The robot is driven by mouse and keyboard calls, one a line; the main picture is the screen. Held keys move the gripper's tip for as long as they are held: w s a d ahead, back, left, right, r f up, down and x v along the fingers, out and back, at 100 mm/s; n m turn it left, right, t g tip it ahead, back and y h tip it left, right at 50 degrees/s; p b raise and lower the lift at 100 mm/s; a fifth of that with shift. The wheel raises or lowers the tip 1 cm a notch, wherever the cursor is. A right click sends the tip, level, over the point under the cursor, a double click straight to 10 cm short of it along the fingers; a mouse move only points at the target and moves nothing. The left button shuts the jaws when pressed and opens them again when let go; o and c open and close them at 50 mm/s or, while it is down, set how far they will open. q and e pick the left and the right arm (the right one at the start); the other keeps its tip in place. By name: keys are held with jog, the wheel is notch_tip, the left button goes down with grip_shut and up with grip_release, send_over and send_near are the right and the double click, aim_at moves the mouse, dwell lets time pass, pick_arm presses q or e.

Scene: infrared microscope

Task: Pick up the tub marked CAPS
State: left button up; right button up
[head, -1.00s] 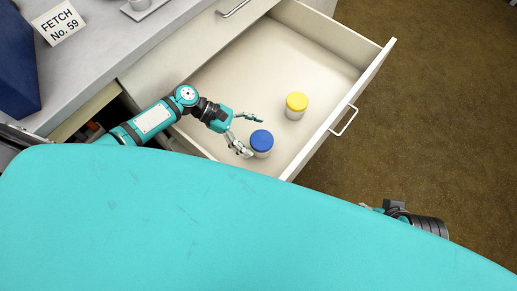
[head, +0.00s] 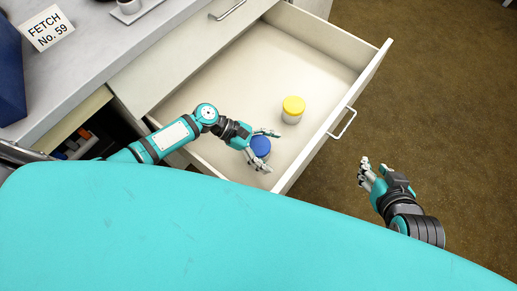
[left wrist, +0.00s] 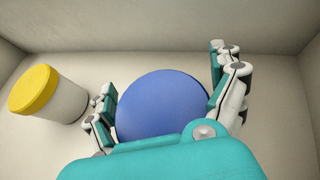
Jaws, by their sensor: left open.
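Two tubs stand upright in the open drawer (head: 215,85). One has a blue lid (head: 260,146), the other a yellow lid (head: 293,106) and a pale body. I see no readable marking on either, so I cannot tell which is CAPS. My left gripper (head: 271,151) is open, with its fingers on either side of the blue-lidded tub. In the left wrist view the blue lid (left wrist: 162,106) lies between the fingers, and the yellow-lidded tub (left wrist: 50,94) stands to the left. My right gripper (head: 373,167) is open and empty, outside the drawer to the right.
The drawer front with its handle (head: 343,122) lies between the tubs and my right gripper. The grey counter (head: 105,50) is at the upper left, with a FETCH No. 59 card (head: 46,28). The drawer floor behind the tubs is bare.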

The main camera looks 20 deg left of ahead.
pick_arm(q)
jog(key=c, duration=1.3)
jog(key=shift+c, duration=0.4)
